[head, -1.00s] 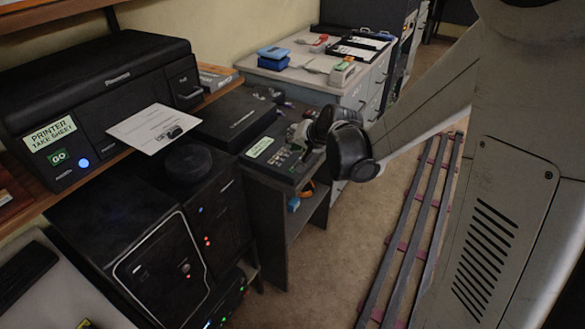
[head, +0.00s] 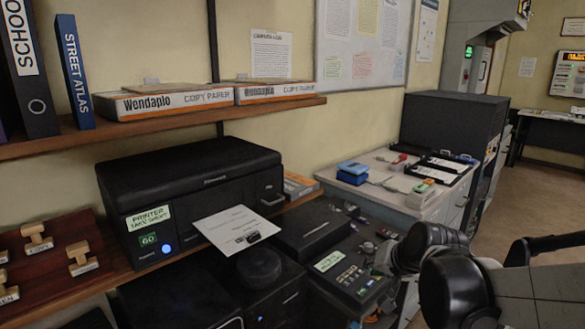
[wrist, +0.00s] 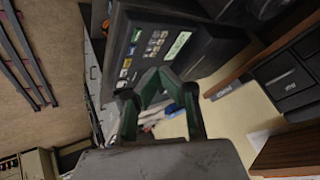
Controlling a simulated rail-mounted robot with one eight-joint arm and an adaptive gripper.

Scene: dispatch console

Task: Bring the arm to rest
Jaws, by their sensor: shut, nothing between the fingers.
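My gripper (wrist: 158,80) shows in the wrist view, its two green-lined fingers brought together at the tips with nothing between them. It hangs in front of a dark console panel (wrist: 150,48) with rows of small buttons and a pale green label. In the head view my arm, with dark round joints, reaches in from the lower right, beside the button panel (head: 352,275). My fingertips cannot be made out in the head view.
A black printer (head: 190,180) with a paper sheet (head: 238,228) stands on a wooden shelf at left. A light cabinet top (head: 385,190) with a blue box (head: 356,170) is farther back. Open floor (head: 530,195) lies at right.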

